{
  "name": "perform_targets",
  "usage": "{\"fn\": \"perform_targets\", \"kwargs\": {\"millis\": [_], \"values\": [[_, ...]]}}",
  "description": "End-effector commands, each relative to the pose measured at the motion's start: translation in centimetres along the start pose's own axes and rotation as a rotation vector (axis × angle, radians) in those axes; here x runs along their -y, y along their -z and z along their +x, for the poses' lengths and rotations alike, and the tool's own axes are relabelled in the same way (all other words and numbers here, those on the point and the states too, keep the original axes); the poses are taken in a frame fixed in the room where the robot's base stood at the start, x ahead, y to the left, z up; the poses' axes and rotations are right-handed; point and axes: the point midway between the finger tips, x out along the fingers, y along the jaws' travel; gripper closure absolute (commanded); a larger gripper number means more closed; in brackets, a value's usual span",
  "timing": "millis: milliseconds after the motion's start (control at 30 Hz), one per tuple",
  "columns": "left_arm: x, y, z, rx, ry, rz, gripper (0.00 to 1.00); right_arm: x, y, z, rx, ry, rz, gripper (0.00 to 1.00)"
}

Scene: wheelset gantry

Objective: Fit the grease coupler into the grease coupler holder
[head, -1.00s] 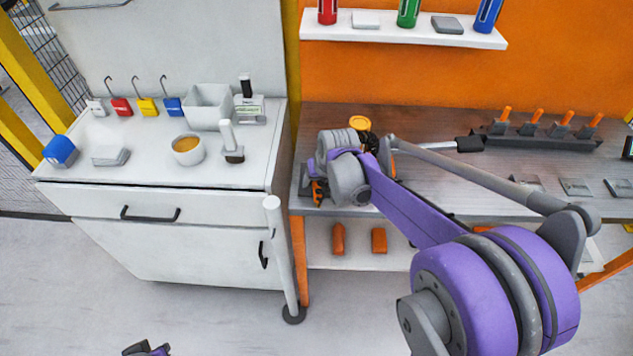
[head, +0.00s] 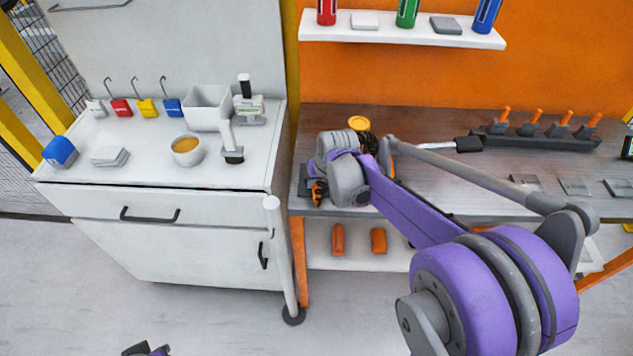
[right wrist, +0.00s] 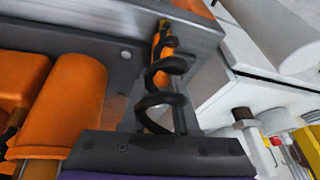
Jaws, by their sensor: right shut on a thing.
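My right gripper (head: 316,190) is at the left front edge of the bench, mostly behind my own wrist in the head view. It is shut on an orange and black piece, which I take to be the grease coupler (right wrist: 163,45). In the right wrist view a black coil runs around this piece, between the two grey fingers, and its far end is by a grey metal edge. I cannot make out the grease coupler holder for certain, nor whether the coupler touches it. A dark and purple part at the bottom edge of the head view may be my left gripper (head: 146,349).
The wooden bench (head: 440,185) carries a dark rack (head: 540,137) with several orange-handled tools. A white post (head: 282,260) stands near the gripper.

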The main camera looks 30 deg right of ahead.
Motion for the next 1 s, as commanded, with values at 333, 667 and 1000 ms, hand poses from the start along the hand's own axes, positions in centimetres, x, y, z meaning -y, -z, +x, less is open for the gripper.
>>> {"fn": "perform_targets", "kwargs": {"millis": [333,667,1000], "values": [[0.0,0.3,-0.3,-0.002,0.000,0.000,1.00,0.4,1.2,-3.0,-0.001,0.000,0.000,1.00],[0.0,0.7,-0.7,-0.006,0.000,0.000,1.00,1.0,3.5,-8.3,0.000,0.000,0.000,1.00],[0.0,0.7,-0.7,-0.006,0.000,0.000,1.00,1.1,3.8,-9.2,0.000,0.000,0.000,1.00]]}}
